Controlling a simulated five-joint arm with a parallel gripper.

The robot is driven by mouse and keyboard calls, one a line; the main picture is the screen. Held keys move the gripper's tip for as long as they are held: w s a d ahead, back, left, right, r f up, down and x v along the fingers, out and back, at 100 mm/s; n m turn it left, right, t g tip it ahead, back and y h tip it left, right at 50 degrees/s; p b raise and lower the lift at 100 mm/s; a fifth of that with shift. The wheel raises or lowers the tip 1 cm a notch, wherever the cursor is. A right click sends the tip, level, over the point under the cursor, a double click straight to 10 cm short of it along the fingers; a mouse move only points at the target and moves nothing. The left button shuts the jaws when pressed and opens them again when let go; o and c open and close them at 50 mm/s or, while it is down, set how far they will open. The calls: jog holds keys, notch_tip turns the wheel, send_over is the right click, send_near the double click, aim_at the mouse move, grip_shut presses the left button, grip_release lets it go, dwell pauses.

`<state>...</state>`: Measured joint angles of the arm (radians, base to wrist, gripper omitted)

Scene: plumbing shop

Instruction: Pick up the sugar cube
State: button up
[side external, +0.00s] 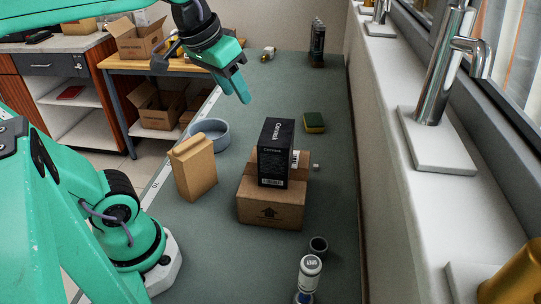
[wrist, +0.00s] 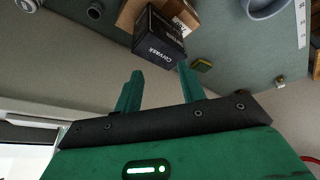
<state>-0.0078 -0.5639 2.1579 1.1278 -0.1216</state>
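A small whitish cube, which looks like the sugar cube (side external: 316,167), lies on the grey-green bench just right of the stacked boxes in the side view. I cannot make it out in the wrist view. My gripper (side external: 236,90) is raised above the bench, farther back and to the left of the cube, well apart from it. In the wrist view my gripper (wrist: 158,88) shows two green fingers spread apart with nothing between them, so it is open and empty.
A black box (side external: 276,150) sits on a cardboard box (side external: 270,204), close left of the cube. A sponge (side external: 314,122) lies behind it. A paper bag (side external: 193,167), a blue-grey bowl (side external: 222,133), a dark cup (side external: 318,247) and a spray can (side external: 309,276) stand around. A wall ledge (side external: 405,190) runs along the right.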

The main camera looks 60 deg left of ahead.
jog(key=w+r+n+g, duration=0.2)
jog(key=w+r+n, duration=0.15)
jog(key=w, duration=0.85)
jog(key=n+g, duration=0.3)
jog(key=n, duration=0.2)
send_over(316, 166)
notch_tip(316, 166, down, 7)
notch_tip(316, 166, down, 29)
jog(key=shift+a+f, duration=0.1)
jog(key=shift+f, duration=0.05)
dwell(0.4)
grip_shut()
dwell(0.3)
